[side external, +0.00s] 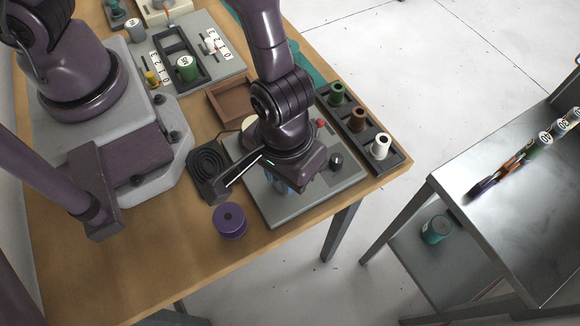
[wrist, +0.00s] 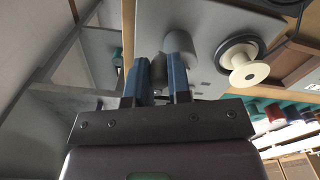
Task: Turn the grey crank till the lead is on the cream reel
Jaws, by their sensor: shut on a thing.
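My gripper (side external: 284,186) is low over a grey plate (side external: 288,218) in the side external view. In the wrist view its blue fingers (wrist: 158,62) are shut on the grey crank (wrist: 158,74), whose grip shows between them. The crank is hidden behind my gripper in the side view. The cream reel (wrist: 248,72) stands on the plate in the wrist view, with a dark ring around its far end. In the side view the reel (side external: 249,123) is mostly hidden by my arm. The dark lead (side external: 208,162) lies coiled left of the plate. How much lead is on the reel cannot be told.
A purple spool (side external: 229,221) stands near the table's front edge. A brown tray (side external: 230,100) lies behind the plate. A dark rack (side external: 394,158) with green, brown and white spools stands at right. The plate carries a red button (side external: 319,123) and black knob (side external: 336,160).

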